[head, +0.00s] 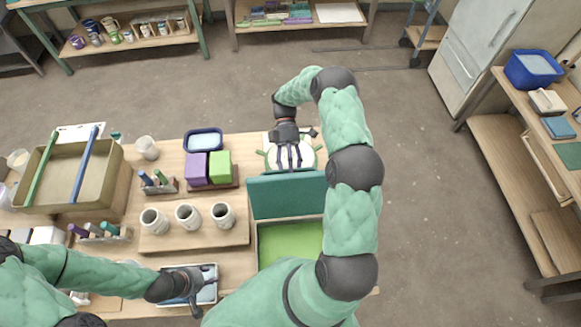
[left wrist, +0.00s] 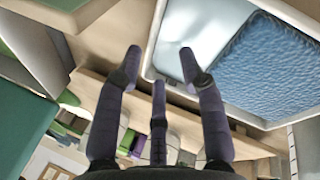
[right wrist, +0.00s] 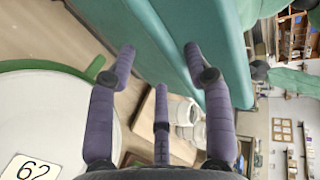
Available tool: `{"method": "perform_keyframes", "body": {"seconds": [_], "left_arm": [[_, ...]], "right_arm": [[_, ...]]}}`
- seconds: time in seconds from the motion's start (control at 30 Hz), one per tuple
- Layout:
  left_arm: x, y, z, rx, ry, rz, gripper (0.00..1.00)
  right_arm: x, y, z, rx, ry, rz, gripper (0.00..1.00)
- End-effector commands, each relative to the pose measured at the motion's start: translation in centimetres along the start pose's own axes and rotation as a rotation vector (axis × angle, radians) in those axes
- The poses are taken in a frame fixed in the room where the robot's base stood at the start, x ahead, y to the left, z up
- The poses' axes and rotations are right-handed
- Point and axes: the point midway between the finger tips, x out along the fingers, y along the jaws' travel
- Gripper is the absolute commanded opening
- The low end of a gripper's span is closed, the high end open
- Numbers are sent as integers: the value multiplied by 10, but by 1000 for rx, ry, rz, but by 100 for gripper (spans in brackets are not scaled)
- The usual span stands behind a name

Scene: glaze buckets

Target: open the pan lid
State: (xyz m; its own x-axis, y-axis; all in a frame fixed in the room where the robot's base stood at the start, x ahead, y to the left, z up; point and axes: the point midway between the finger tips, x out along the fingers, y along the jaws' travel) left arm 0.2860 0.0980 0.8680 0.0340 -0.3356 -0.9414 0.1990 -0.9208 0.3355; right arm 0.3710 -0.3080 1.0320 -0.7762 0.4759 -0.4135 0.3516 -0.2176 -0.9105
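The pan (head: 290,243) sits on the near right of the bench, with a bright green inside showing. Its teal lid (head: 285,196) is raised along the far side, tilted up off the pan. My right gripper (head: 290,158) is beyond the lid, above a round white bucket (right wrist: 45,105) with a green rim and a "62" label. In the right wrist view its fingers (right wrist: 160,52) are spread, with the teal lid close beyond them; contact cannot be told. My left gripper (head: 190,288) has spread, empty fingers (left wrist: 188,55) by a white tray (left wrist: 165,40) of blue liquid.
Three grey cups (head: 188,216) stand on a board left of the pan. Purple (head: 196,168) and green (head: 220,166) blocks stand near the bucket. A large tan basin (head: 68,178) is at the far left.

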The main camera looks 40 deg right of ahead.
Motion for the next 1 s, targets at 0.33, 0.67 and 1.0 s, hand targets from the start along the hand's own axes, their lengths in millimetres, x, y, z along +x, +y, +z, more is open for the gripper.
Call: {"method": "perform_keyframes", "body": {"seconds": [0.33, 0.67, 1.0], "left_arm": [[0, 0, 0, 0, 0, 0, 40], [0, 0, 0, 0, 0, 0, 40], [0, 0, 0, 0, 0, 0, 40]], "right_arm": [[0, 0, -1, -1, 1, 2, 45], [-33, 1, -1, 0, 2, 6, 45], [-72, 0, -1, -1, 1, 3, 45]]}}
